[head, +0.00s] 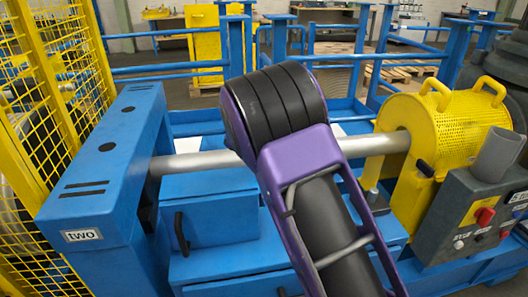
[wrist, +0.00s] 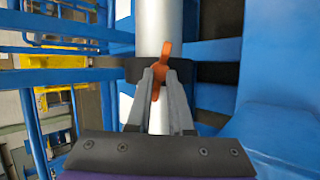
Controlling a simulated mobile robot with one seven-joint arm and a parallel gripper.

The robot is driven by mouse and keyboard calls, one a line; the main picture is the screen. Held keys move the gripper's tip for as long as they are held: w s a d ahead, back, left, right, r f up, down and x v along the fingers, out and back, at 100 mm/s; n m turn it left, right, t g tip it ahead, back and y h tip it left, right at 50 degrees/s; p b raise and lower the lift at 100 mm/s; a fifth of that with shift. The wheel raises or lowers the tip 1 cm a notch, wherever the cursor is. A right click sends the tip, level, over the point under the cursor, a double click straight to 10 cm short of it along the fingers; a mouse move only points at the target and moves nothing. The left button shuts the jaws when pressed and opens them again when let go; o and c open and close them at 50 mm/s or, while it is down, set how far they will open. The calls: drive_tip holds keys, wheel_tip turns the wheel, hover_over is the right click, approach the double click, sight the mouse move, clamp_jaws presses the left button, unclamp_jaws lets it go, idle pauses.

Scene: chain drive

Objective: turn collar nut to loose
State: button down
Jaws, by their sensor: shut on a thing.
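In the wrist view, my gripper (wrist: 159,72) is shut on an orange winged piece that looks like the collar nut (wrist: 166,49). One orange wing sticks out beyond the fingertips, tilted slightly right, and a bit of orange shows between the fingers. The nut sits in front of a black collar or block (wrist: 205,72) at the grey shaft (wrist: 152,22). In the head view, my purple and black arm hides the gripper, the nut and the middle of the shaft (head: 195,163).
A yellow perforated cover (head: 455,125) and a grey control box (head: 470,210) with a red knob stand right. Blue rails (wrist: 70,47) run close by on the left in the wrist view.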

drive_tip(key=shift+f, duration=0.2)
drive_tip(key=c, duration=1)
unclamp_jaws()
drive_tip(key=shift+o, duration=1)
drive_tip(key=shift+w+a+f, duration=0.1)
drive_tip(key=shift+r, duration=0.25)
drive_tip(key=p+v, duration=0.1)
drive_tip(key=v, duration=1.6)
drive_tip(key=shift+s, duration=0.25)
